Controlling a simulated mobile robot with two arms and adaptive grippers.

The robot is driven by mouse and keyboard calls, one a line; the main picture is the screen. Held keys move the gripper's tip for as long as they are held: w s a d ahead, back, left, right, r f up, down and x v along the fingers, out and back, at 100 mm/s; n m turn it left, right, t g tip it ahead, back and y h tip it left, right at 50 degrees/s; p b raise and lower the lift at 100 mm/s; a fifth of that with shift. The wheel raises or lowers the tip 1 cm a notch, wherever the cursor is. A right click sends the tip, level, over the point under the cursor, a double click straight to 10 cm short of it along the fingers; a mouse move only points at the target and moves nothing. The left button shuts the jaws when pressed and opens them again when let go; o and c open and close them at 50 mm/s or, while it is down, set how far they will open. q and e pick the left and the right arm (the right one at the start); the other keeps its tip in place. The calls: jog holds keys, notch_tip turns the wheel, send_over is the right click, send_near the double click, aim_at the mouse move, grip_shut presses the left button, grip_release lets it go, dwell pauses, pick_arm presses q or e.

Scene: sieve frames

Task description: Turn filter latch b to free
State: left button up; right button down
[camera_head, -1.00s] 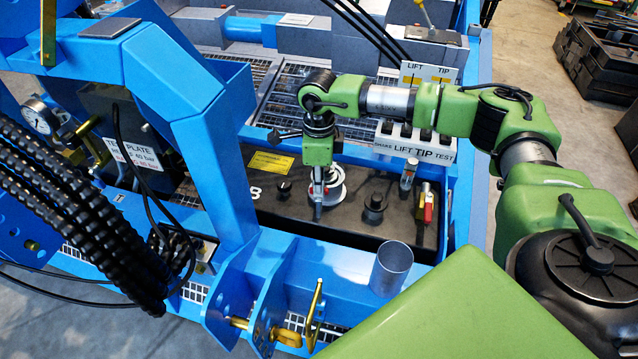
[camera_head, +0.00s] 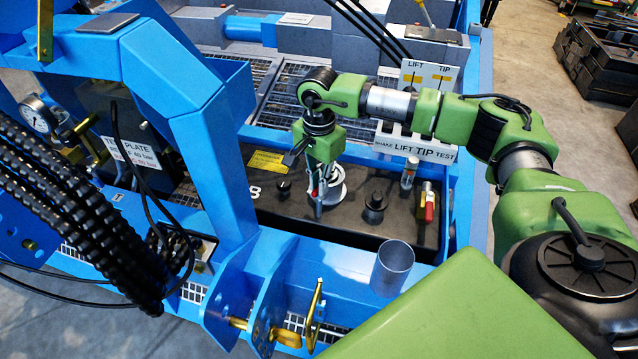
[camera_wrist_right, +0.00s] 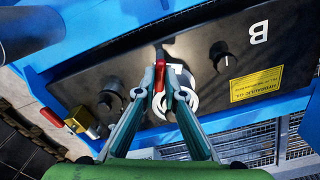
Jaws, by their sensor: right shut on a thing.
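Filter latch b seems to be the small red handle (camera_wrist_right: 160,72) in front of a white ring-shaped part (camera_wrist_right: 184,92) on the black panel marked B (camera_wrist_right: 258,32). My right gripper (camera_wrist_right: 162,92) is shut on this red handle, with one finger on each side. In the head view the right gripper (camera_head: 318,198) points down at the panel, slightly tilted, beside the white part (camera_head: 337,188). The fingers hide much of the latch there, and its exact angle is hard to tell. My left gripper is not in view.
Black knobs (camera_head: 374,202) (camera_head: 283,189) stand on the panel either side of the latch. A red-handled brass valve (camera_head: 428,205) is at the right. A blue arch (camera_head: 190,110) rises at the left.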

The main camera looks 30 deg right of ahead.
jog(key=n, duration=0.2)
jog(key=shift+n, duration=0.3)
jog(key=shift+r+n+b, duration=0.1)
jog(key=shift+n+b, duration=0.25)
jog(key=shift+n, duration=0.55)
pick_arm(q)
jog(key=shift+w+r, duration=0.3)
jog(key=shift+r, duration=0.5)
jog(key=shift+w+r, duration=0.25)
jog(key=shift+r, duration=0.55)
pick_arm(e)
jog(key=shift+n, duration=0.3)
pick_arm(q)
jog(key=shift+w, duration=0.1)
pick_arm(e)
jog(key=c, duration=2.1)
grip_release()
jog(key=shift+c, duration=0.2)
